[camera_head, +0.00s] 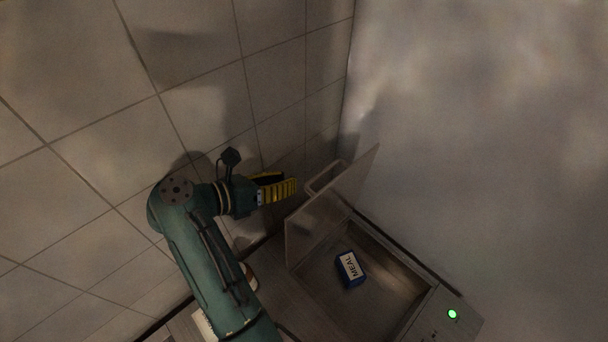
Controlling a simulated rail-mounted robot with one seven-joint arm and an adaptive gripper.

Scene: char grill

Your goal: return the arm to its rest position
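My arm (207,265) is dark green and reaches up from the bottom of the head view, bending right at its upper joint. My gripper (285,190) has yellow ribbed fingers and points right, close to the raised lid (318,215) of the box-like unit. Whether it touches the lid cannot be told. The fingers are seen nearly edge-on, so their gap is unclear. No object shows between them.
The unit (425,296) is open, with a blue package labelled MEAL (350,269) lying inside. A green light (452,314) glows on its front. A tiled surface (90,90) fills the left; a grey wall (490,130) fills the right. Partly hidden items lie beside my arm.

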